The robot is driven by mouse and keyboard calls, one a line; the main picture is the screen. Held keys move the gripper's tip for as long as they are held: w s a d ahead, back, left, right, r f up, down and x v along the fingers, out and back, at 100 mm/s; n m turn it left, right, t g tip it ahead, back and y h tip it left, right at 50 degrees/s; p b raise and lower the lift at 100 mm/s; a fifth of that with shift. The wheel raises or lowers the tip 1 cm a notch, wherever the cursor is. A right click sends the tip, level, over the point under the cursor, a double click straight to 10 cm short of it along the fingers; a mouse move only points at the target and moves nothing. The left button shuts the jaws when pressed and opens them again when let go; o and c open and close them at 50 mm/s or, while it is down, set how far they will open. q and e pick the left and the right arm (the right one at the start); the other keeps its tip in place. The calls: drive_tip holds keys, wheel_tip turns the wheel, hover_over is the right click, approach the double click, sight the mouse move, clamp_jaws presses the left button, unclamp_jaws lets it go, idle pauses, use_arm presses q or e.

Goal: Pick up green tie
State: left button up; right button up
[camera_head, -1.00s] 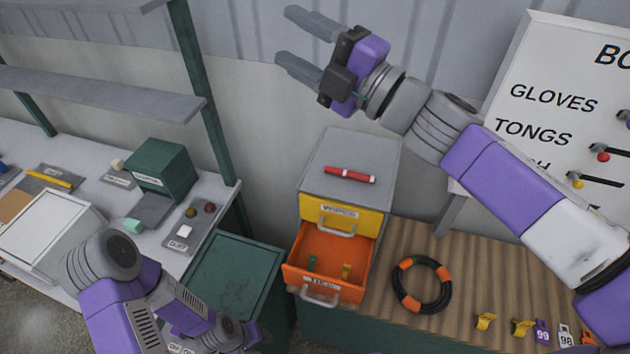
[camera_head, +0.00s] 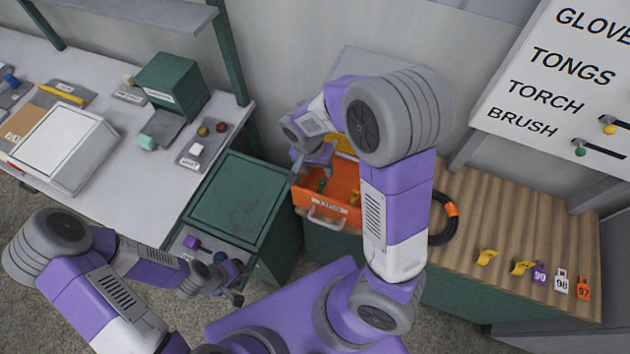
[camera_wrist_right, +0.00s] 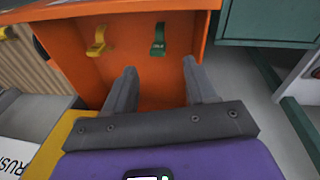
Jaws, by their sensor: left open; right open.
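The green tie (camera_head: 322,185) lies in the open orange drawer (camera_head: 325,215), left of a yellow tie (camera_head: 355,197). In the right wrist view the green tie (camera_wrist_right: 158,40) lies on the drawer floor, just beyond and between my fingertips. My right gripper (camera_head: 310,168) is open and empty, over the left part of the drawer; it also shows in the right wrist view (camera_wrist_right: 159,70). It is apart from the tie in that view. My left gripper (camera_head: 233,291) is open and empty, low in front of the green cabinet.
The green cabinet (camera_head: 242,196) stands left of the drawer. The wooden top (camera_head: 500,220) on the right holds a black and orange hose coil (camera_head: 444,225), yellow clips (camera_head: 486,257) and numbered tags (camera_head: 562,281). A lettered board (camera_head: 545,100) stands behind. My right arm hides the drawer unit's upper part.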

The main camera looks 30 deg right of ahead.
sight(322, 179)
drive_tip(key=f, duration=0.4)
drive_tip(key=d+f, duration=0.1)
drive_tip(key=f, duration=0.1)
drive_tip(key=shift+s+d+f, duration=0.1)
drive_tip(key=shift+s+f, duration=0.1)
drive_tip(key=shift+f, duration=0.2)
clamp_jaws()
